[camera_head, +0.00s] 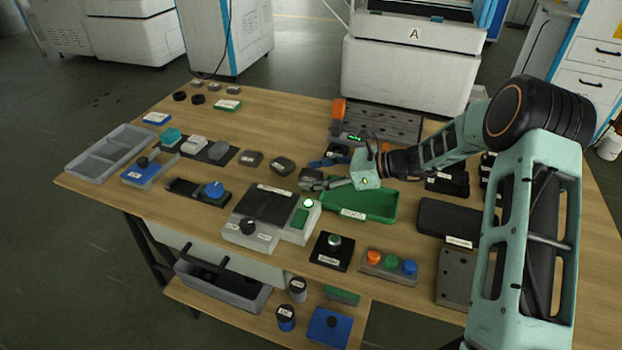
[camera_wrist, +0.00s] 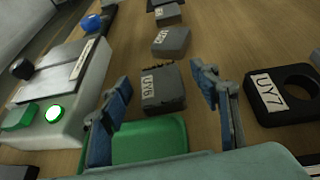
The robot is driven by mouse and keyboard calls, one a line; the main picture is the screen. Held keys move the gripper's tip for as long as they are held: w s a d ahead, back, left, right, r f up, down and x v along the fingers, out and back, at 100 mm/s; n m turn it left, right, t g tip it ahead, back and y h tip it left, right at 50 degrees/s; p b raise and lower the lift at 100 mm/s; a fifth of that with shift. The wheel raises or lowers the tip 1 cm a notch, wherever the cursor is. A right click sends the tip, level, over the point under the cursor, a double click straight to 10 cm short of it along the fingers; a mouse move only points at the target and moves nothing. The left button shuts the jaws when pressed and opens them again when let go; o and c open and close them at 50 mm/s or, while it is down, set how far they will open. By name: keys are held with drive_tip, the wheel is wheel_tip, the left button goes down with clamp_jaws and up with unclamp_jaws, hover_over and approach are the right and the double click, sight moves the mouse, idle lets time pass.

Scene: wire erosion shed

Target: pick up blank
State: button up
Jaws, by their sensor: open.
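Dark grey blanks with white labels stand in a row on the wooden table. The nearest blank (camera_wrist: 162,92), its label reading roughly UY8, lies between and a little beyond my fingertips in the wrist view. In the head view this blank (camera_head: 309,174) is beside the finger ends and partly hidden. My gripper (camera_wrist: 160,80) is open, with blue-padded fingers on either side of the blank and no clear contact. It also shows in the head view (camera_head: 322,183). Two more blanks, a middle one (camera_head: 283,164) and a far one (camera_head: 251,158), stand farther left.
A green tray (camera_head: 375,214) lies under my wrist. A grey device with a lit green button (camera_head: 271,238) stands close by at the front. A black holed block (camera_wrist: 303,114) is right of my fingers in the wrist view. A grey divided tray (camera_head: 78,170) is far left.

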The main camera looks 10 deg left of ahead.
drive_tip(key=shift+c, duration=0.7)
clamp_jaws()
drive_tip(key=shift+r, duration=0.2)
